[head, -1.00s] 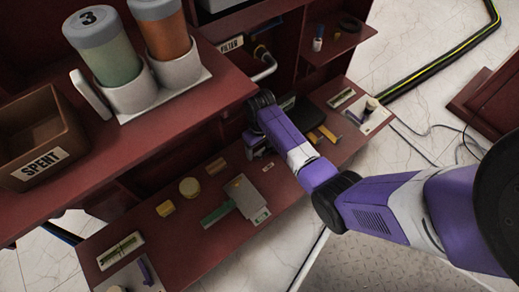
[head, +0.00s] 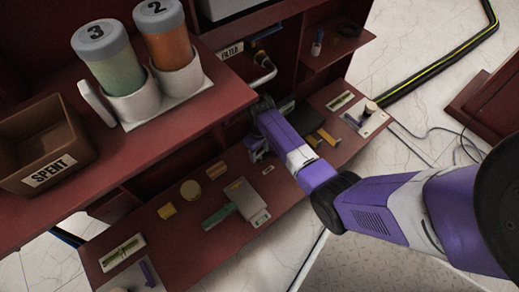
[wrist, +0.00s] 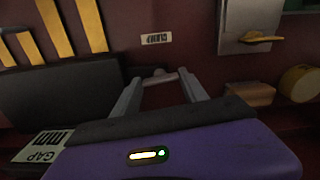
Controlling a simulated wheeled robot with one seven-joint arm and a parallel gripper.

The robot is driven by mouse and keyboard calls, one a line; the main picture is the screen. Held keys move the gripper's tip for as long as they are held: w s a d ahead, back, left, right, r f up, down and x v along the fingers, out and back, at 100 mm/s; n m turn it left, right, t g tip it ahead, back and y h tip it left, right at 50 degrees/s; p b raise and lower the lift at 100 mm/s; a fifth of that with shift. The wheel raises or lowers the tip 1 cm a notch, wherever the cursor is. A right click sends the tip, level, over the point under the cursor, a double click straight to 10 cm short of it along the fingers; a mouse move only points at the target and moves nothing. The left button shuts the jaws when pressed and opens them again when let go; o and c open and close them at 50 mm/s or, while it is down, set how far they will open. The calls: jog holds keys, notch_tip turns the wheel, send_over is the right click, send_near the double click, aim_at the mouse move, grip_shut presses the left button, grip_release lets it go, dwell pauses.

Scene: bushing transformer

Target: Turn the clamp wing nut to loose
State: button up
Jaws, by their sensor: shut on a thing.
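In the wrist view my gripper (wrist: 161,79) has its two grey fingers reaching down toward the dark red lower shelf. A small pale rounded piece (wrist: 158,71) shows at the fingertips, apparently part of the clamp wing nut, and the jaws are shut on it. The fingers hide most of the nut, so its angle cannot be read. A white label (wrist: 156,38), seemingly reading CLAMP upside down, lies on the shelf just beyond the fingertips. In the head view my gripper (head: 257,148) is at the lower shelf, mostly hidden by my purple arm.
Yellow bars (wrist: 90,25) and a dark block lie left of the fingers. A grey plate with a yellow lever (wrist: 262,38) and a yellow round piece (wrist: 301,83) lie right. The upper shelf (head: 140,150), with a SPENT bin (head: 85,140) and canisters, overhangs the lower one.

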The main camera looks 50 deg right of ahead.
jog(key=n+p, duration=0.3)
jog(key=shift+r, duration=0.25)
jog(key=n+p, duration=0.3)
jog(key=n, duration=0.2)
jog(key=shift+f, duration=0.1)
jog(key=n+p, duration=0.1)
jog(key=n, duration=0.2)
jog(key=shift+n, duration=0.3)
jog(key=n+p, duration=0.1)
jog(key=n, duration=0.3)
jog(key=shift+f+n, duration=0.1)
jog(key=shift+n, duration=0.2)
jog(key=shift+a, duration=0.1)
jog(key=o, duration=1.4)
jog(key=shift+r+p, duration=2.35)
jog(key=shift+r, duration=1.5)
